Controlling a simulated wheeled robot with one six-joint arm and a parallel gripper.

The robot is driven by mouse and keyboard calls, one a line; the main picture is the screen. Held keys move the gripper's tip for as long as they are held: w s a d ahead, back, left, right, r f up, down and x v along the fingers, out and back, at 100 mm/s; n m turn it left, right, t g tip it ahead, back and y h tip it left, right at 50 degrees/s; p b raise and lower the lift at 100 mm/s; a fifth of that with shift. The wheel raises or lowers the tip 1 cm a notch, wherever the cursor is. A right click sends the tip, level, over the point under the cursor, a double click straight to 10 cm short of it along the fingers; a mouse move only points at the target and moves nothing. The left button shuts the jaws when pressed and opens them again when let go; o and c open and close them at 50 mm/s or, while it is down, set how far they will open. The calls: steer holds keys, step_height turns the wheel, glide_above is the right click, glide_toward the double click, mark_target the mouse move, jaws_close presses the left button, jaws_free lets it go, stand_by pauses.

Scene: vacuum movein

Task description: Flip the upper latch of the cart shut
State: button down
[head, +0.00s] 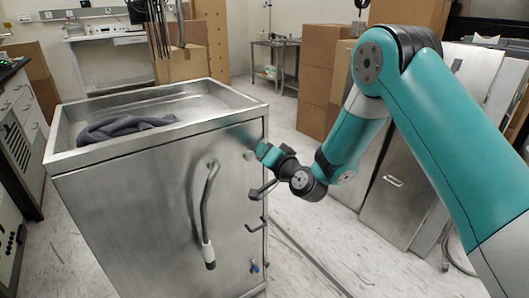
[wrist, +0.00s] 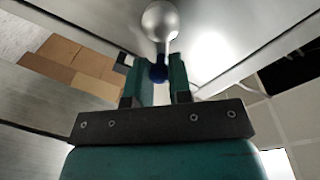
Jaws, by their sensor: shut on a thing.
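The steel cart (head: 130,205) stands at the left of the head view. My gripper (head: 260,148) is at the upper right of its front face. In the wrist view my gripper (wrist: 158,82) has its two teal fingers on either side of a blue tip on the upper latch (wrist: 159,71), shut on it. The latch's rounded metal end (wrist: 160,20) shows beyond the fingertips. In the head view the upper latch is mostly hidden by my gripper. A lower latch with a blue tip (head: 254,267) is near the cart's bottom right corner.
A grey hose (head: 207,205) hangs on the cart's front, left of my gripper. Dark handles (head: 257,224) stick out at its right edge. Dark cloth (head: 125,127) lies in the top tray. Cardboard boxes (head: 318,90) and metal panels (head: 400,200) stand at the right.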

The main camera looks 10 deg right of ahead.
steer(key=shift+d+m, duration=0.1)
steer(key=shift+m, duration=0.3)
steer(key=c, duration=1)
jaws_free()
steer(key=shift+f, duration=0.1)
steer(key=shift+c, duration=0.2)
